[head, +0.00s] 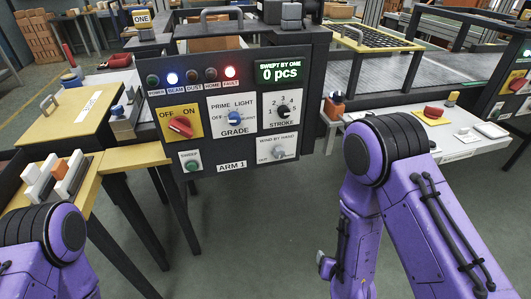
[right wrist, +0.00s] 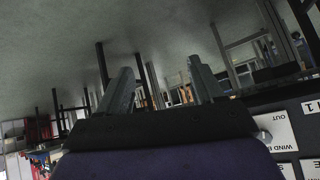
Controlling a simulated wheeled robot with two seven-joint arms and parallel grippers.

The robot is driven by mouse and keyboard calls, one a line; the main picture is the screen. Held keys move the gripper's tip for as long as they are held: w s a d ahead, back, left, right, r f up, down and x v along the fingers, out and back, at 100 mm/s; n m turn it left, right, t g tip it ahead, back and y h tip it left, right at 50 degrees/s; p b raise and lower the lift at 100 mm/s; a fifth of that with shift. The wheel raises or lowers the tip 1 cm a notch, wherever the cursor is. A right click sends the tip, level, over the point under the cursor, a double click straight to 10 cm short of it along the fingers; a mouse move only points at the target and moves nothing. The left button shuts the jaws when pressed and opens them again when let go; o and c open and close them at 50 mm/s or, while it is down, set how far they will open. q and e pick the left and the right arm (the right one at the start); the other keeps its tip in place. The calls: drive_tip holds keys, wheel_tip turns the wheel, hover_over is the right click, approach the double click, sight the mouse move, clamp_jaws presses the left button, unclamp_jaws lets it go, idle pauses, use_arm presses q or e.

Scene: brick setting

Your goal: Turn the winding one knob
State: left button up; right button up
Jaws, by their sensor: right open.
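The dark control panel (head: 242,100) marked ARM 1 faces me in the head view. At its lower right is a white plate (head: 290,140) lettered for winding by hand, with a small pale knob (head: 278,153) on it. In the right wrist view the panel is upside down at the lower right. The winding plate (right wrist: 297,128) is there, with part of a pale knob (right wrist: 263,137) at its edge. My right gripper (right wrist: 160,68) is open with nothing between its fingers, and the knob is off to their right. My left gripper is out of view.
Other panel controls are a red OFF/ON switch (head: 181,126), a blue GRADE knob (head: 234,117), a black STROKE knob (head: 283,111) and a green SWEEP button (head: 192,166). Yellow-topped tables (head: 85,108) stand at left. Open floor (head: 260,235) lies below the panel.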

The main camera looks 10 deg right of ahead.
drive_tip(key=w+a+r+n+t+y+b, duration=0.1)
drive_tip(key=w+a+r+n+t+b, duration=0.25)
drive_tip(key=w, duration=0.65)
drive_tip(key=n+t+y+p, duration=0.1)
drive_tip(key=n+t+y, duration=0.1)
drive_tip(key=n+t, duration=0.3)
approach(280, 155)
drive_tip(key=shift+m+t, duration=0.55)
drive_tip(key=shift+m, duration=0.1)
drive_tip(key=w, duration=0.6)
drive_tip(key=w+f, duration=0.1)
drive_tip(key=w, duration=0.2)
drive_tip(key=shift+w+p, duration=0.15)
drive_tip(key=shift+p, duration=0.15)
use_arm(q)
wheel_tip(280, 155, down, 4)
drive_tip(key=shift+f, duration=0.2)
use_arm(e)
drive_tip(key=c, duration=1.1)
drive_tip(key=shift+o, duration=0.2)
drive_tip(key=shift+m, duration=0.4)
